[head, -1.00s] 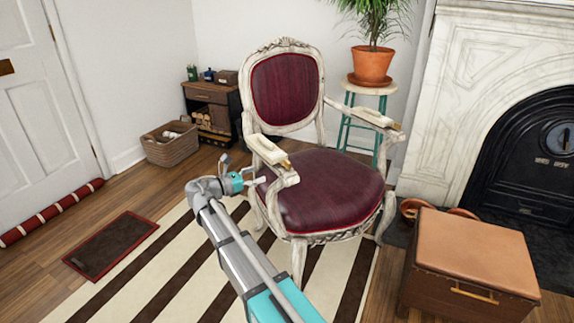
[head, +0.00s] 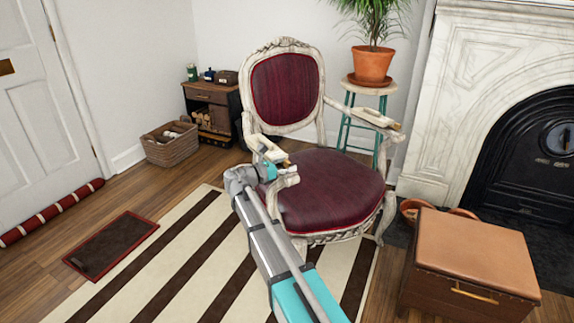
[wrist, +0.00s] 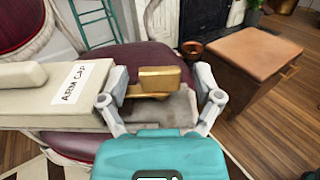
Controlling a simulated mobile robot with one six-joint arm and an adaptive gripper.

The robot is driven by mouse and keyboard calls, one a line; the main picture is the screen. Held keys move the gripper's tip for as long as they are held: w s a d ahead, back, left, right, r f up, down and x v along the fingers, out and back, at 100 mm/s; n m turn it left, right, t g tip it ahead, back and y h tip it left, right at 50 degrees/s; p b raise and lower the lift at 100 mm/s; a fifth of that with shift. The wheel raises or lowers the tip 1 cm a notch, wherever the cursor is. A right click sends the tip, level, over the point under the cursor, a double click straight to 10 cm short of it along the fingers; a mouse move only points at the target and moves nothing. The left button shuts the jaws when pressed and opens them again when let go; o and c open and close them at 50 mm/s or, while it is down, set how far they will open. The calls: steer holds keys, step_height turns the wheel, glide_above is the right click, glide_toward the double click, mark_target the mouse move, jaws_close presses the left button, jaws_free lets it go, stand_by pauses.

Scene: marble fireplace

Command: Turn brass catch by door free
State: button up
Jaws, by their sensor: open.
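The brass catch by the door (wrist: 154,80) is a gold block on a brass strip at the end of the cream arm cap (wrist: 50,105), which is labelled "ARM CAP". In the head view this catch (head: 286,163) is a small brass spot at the front of the chair's left armrest. My gripper (wrist: 162,84) is open, its fingers on either side of the catch, with a wider gap on the right. In the head view my gripper (head: 264,160) is at that armrest and partly covers it.
The white carved chair has a dark red seat (head: 325,190). A second brass catch (head: 396,126) is on its right armrest. A brown leather box (head: 470,260) stands at the front right. The striped rug (head: 180,270) is clear at left.

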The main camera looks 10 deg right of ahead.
jaws_close()
stand_by(0.5)
steer(key=shift+s+n+t, duration=0.1)
steer(key=shift+n+t, duration=0.3)
steer(key=shift+t, duration=0.1)
steer(key=n+t+y, duration=0.1)
steer(key=t, duration=0.1)
steer(key=n+t+y, duration=0.1)
steer(key=shift+s+d+n+t+y, duration=0.15)
steer(key=shift+n+t+y, duration=0.25)
steer(key=n+t+y, duration=0.4)
steer(key=n+y, duration=0.1)
steer(key=y, duration=0.1)
steer(key=shift+t, duration=0.4)
steer(key=n+y, duration=0.2)
steer(key=y, duration=0.2)
steer(key=n+t+y, duration=0.1)
steer(key=n+y, duration=0.2)
steer(key=shift+w+d+t+y, duration=0.1)
steer(key=shift+w+t+y, duration=0.1)
steer(key=shift+t+y, duration=0.15)
steer(key=shift+n+g+y, duration=0.35)
steer(key=shift+n+y, duration=0.7)
steer(key=shift+y, duration=0.6)
steer(key=shift+n+g+y, duration=0.3)
steer(key=shift+n+y, duration=0.75)
steer(key=shift+y, duration=0.85)
